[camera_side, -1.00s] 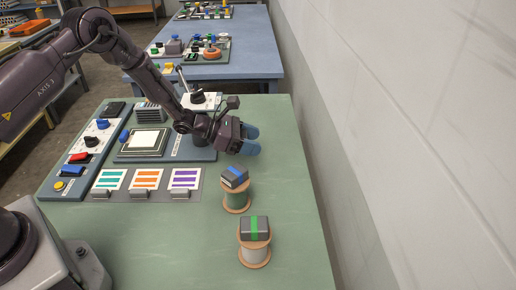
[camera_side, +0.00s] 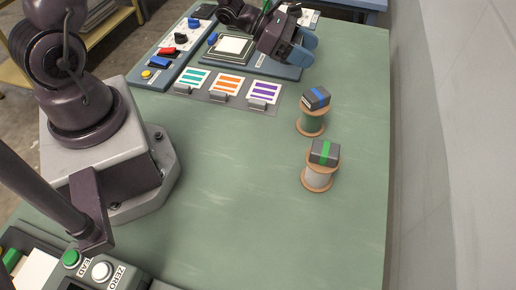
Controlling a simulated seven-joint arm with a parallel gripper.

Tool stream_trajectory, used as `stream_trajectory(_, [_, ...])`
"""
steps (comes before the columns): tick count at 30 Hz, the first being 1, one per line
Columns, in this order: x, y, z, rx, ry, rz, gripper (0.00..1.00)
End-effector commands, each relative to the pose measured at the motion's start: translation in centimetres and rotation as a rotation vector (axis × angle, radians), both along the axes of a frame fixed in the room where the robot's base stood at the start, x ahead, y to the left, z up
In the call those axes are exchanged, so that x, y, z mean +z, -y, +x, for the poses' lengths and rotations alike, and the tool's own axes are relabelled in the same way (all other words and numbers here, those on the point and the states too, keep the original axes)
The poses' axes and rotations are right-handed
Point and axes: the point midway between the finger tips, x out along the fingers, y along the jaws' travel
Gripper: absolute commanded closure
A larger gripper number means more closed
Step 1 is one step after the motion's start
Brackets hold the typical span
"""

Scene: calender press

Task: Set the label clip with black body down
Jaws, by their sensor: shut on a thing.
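My gripper (camera_side: 303,50) is at the top of the view, near the right end of the press board, with its blue fingertips pointing right. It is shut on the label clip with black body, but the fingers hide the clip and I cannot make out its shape. I cannot tell how high the gripper is. Two dark blocks rest on wooden spools to the right: one with a blue stripe (camera_side: 316,97) on the far spool (camera_side: 311,126), one with a green stripe (camera_side: 324,152) on the near spool (camera_side: 318,178).
The press board (camera_side: 287,72) holds a framed white plate (camera_side: 229,45). Three striped cards (camera_side: 229,83) with grey tabs lie in front of it. A panel with knobs and buttons (camera_side: 170,52) is at left. The green tabletop (camera_side: 235,185) is clear in the middle front.

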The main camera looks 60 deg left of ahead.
Motion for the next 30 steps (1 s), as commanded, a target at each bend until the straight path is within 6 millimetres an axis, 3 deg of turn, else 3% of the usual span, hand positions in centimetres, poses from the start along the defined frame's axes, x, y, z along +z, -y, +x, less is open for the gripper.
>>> stream_trajectory(7, [3.7,0.0,0.0,-0.001,0.004,0.002,0.66])
stream_trajectory(11, [3.2,2.2,-1.9,-0.102,-0.004,0.009,0.66])
stream_trajectory(17, [3.0,5.7,-5.8,-0.289,-0.006,0.020,0.66])
stream_trajectory(21, [3.0,8.3,-9.4,-0.452,-0.006,0.022,0.66])
stream_trajectory(30, [3.2,11.7,-16.5,-0.743,-0.003,0.008,0.66])
